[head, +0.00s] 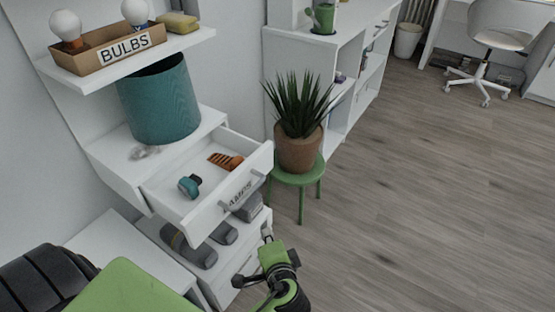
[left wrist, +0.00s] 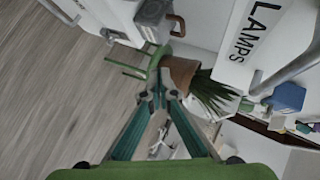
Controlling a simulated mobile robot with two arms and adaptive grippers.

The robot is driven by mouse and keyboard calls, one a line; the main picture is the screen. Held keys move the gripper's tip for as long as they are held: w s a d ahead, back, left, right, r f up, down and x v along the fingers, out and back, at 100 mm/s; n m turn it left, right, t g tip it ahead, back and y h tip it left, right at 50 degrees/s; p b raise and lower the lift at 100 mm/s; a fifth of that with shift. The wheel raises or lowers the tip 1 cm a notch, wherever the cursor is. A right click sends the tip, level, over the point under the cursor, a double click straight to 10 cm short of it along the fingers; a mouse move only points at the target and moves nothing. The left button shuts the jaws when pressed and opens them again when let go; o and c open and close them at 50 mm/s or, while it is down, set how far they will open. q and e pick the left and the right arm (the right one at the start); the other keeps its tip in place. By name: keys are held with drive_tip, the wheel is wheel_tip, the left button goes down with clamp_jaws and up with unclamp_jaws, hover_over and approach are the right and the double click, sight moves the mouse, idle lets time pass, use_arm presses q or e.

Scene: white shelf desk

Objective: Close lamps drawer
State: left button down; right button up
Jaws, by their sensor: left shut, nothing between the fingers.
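The white lamps drawer (head: 210,212) is pulled out in the head view, its front labelled "AMPS" in the visible part, with a metal handle. Inside lie a teal object (head: 189,186) and an orange-brown comb-like object (head: 226,160). In the left wrist view the drawer front (left wrist: 235,68) shows at the upper right with the full word LAMPS. My left gripper (head: 266,236) is shut and empty, in front of and below the drawer front, apart from it. Its closed fingertips also show in the left wrist view (left wrist: 156,82). My right gripper is not in view.
A potted plant (head: 299,146) on a green stool (head: 301,182) stands right of the drawer. Below it, grey shoes (head: 190,246) lie on a lower white unit. A teal lampshade (head: 160,103) stands behind the drawer, under a shelf with a BULBS box (head: 108,54).

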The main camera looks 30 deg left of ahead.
use_arm(q)
drive_tip(key=w+d+r+m+t+y+b, duration=0.1)
drive_tip(key=w+d+r+t+y, duration=0.15)
drive_tip(key=r, duration=0.45)
drive_tip(key=w+d+r+m+t+y, duration=0.1)
drive_tip(key=w+r+m+t, duration=0.15)
drive_tip(key=r, duration=0.45)
approach(265, 152)
drive_tip(key=shift+n, duration=0.35)
drive_tip(key=x, duration=0.4)
drive_tip(key=d+x, duration=0.1)
drive_tip(key=x, duration=0.1)
drive_tip(key=shift+w+b, duration=0.3)
drive_tip(key=shift+b, duration=0.1)
drive_tip(key=shift+a, duration=0.35)
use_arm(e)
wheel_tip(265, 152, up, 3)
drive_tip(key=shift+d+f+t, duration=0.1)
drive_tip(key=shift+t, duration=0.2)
use_arm(q)
drive_tip(key=shift+a, duration=0.15)
